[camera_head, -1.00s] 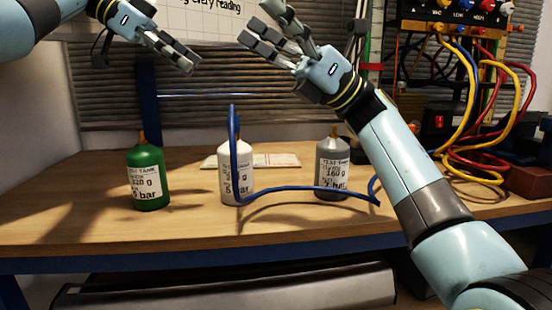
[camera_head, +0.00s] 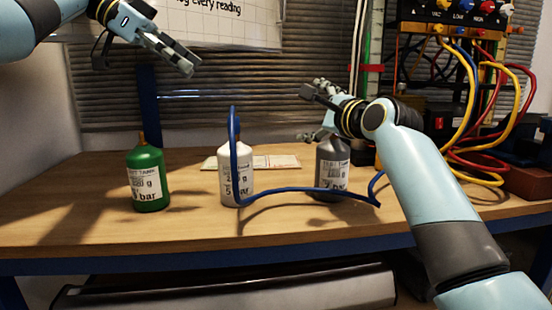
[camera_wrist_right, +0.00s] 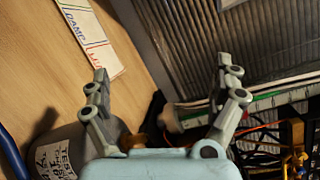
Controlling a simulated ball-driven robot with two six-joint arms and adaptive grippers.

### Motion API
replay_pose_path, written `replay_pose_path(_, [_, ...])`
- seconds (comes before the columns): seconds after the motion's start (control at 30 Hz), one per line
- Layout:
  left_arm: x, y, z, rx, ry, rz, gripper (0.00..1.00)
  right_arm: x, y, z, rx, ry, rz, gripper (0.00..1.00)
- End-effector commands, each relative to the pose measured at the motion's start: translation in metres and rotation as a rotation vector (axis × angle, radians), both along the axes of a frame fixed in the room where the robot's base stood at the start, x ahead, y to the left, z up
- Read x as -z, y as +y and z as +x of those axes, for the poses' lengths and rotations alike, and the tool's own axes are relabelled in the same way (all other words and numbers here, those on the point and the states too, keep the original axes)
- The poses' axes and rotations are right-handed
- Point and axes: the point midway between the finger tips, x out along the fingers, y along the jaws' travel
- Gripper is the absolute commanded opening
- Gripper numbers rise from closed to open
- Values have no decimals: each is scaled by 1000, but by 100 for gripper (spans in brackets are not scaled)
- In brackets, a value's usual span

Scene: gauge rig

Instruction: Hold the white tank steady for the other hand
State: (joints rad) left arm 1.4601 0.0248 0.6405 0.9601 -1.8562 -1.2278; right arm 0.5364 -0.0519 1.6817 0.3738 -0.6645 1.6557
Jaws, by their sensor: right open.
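The white tank (camera_head: 238,180) stands upright on the bench, with a blue hose (camera_head: 290,189) rising over its top and running right. My right gripper (camera_head: 313,112) is above and to the right of it, near the top of the grey tank (camera_head: 333,178). In the right wrist view my right gripper (camera_wrist_right: 162,68) is open, nothing between its fingers; the grey tank (camera_wrist_right: 62,155) shows below its left finger. My left gripper (camera_head: 187,65) is high at upper left, apart from the white tank; its finger gap is unclear.
A green tank (camera_head: 148,182) stands on the bench (camera_head: 80,222) to the left. A flat card (camera_head: 275,162) lies behind the white tank. Red and yellow cables (camera_head: 480,165) hang at the right.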

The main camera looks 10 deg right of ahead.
Motion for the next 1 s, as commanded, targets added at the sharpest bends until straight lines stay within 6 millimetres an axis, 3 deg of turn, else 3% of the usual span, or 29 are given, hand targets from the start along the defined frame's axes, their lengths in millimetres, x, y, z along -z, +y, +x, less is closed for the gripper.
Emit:
replay_pose_path(0.1, [0,0,0,0,0,0,38,34,36,-23,-128,283,328,95])
replay_pose_path(0.2, [0,0,0,0,0,0,38,52,62,-47,-203,500,536,95])
replay_pose_path(0.33, [0,0,0,0,0,0,38,66,84,-74,-256,709,700,95])
replay_pose_path(0.47, [0,0,0,0,0,0,38,71,95,-87,-276,812,771,95])
replay_pose_path(0.67, [0,0,0,0,0,0,38,80,113,-77,-281,838,788,95])
replay_pose_path(1.0, [0,0,0,0,0,0,38,104,156,-38,-280,834,784,95])
